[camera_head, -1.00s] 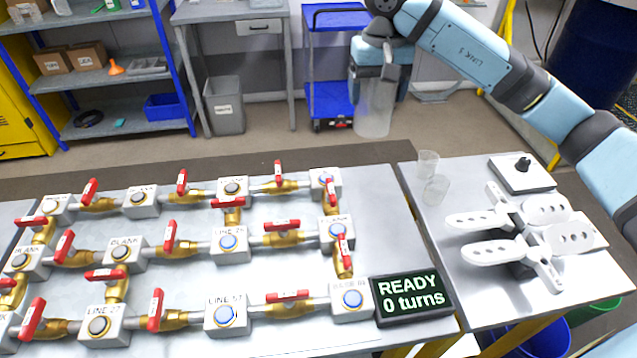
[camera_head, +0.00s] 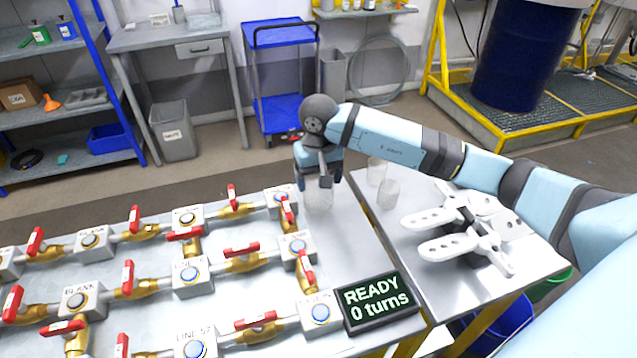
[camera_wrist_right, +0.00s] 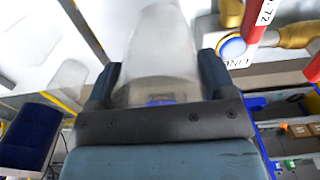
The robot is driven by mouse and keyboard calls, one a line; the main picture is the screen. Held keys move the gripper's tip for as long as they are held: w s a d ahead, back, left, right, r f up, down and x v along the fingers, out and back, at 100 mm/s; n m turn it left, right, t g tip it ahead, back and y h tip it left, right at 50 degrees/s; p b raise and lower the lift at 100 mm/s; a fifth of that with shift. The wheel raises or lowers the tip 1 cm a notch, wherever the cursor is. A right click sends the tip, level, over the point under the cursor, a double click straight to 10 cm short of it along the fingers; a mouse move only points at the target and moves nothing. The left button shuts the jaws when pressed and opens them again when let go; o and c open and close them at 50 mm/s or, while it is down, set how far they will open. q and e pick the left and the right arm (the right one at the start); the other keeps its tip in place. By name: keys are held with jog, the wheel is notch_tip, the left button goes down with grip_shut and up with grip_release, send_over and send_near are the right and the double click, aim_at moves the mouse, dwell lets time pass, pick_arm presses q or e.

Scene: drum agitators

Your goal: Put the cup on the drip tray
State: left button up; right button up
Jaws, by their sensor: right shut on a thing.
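My right gripper (camera_head: 318,180) is shut on a clear cup (camera_head: 319,197), by the back right corner of the valve bench. I cannot tell whether the cup touches the bench. In the right wrist view the cup (camera_wrist_right: 155,45) stands out between the two dark fingers of the gripper (camera_wrist_right: 155,85). A low grated platform (camera_head: 552,112) with yellow edging lies on the floor at the back right, under a dark blue drum (camera_head: 522,50); it may be the drip tray. My left gripper is not in view.
Two more clear cups (camera_head: 377,171) (camera_head: 389,193) stand on the side table (camera_head: 400,240), near white paddle parts (camera_head: 445,245). Valves with red handles (camera_head: 242,250) fill the bench. A display (camera_head: 377,300) reads "READY 0 turns". A blue cart (camera_head: 283,35) stands behind.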

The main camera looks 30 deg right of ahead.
jog(key=shift+f, duration=1.05)
jog(key=shift+f, duration=0.25)
jog(key=o, duration=0.9)
jog(key=shift+r, duration=0.1)
jog(key=shift+c, duration=0.2)
